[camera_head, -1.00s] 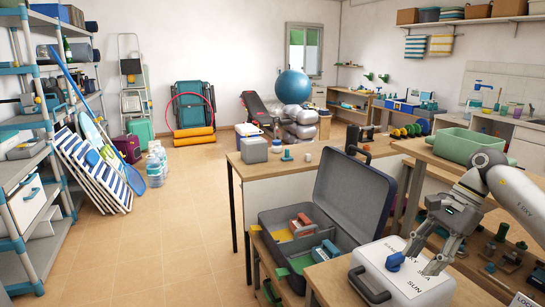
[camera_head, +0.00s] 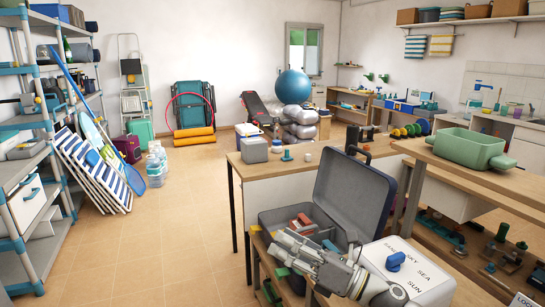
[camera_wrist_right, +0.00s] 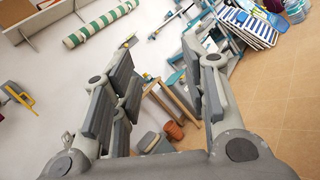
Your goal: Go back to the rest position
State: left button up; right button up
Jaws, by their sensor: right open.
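My right gripper (camera_head: 280,250) is in front of the open grey case, pointing left, and hides part of its lower tray. In the right wrist view the same gripper (camera_wrist_right: 156,58) has its fingers spread with nothing between them. The white lettered case (camera_head: 425,272) lies to the right of the gripper, partly behind my right arm. A small blue object (camera_head: 395,262) sits on top of it. My left gripper is in neither view.
The open grey case (camera_head: 352,196) stands on the bench with its lid up and several coloured items inside. A green tub (camera_head: 468,148) sits on the wooden shelf at right. Tiled floor (camera_head: 180,230) is clear at left, beside striped loungers (camera_head: 98,170).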

jog(key=s+d+f+m+t+h, duration=0.3)
jog(key=d+f+m+h, duration=0.45)
jog(key=m, duration=0.75)
jog(key=s+d+f+m+t+h, duration=0.25)
jog(key=d+f+m+h, duration=0.55)
jog(key=m, duration=0.6)
jog(key=s+d+f+m+g+h, duration=0.1)
jog(key=s+f+m+g, duration=0.55)
jog(key=s, duration=0.65)
jog(key=s+d+f+m+g+h, duration=0.15)
jog(key=s+f+m+g, duration=0.5)
jog(key=s, duration=0.75)
notch_tip(320, 180, down, 26)
jog(key=s+f+n, duration=0.1)
jog(key=s+n, duration=0.1)
jog(key=s+d+f+g+p, duration=0.1)
jog(key=s+d+f, duration=0.1)
jog(key=s+f, duration=1.3)
jog(key=shift+s+d+p, duration=0.15)
jog(key=shift+s+p, duration=0.2)
jog(key=shift+s, duration=0.5)
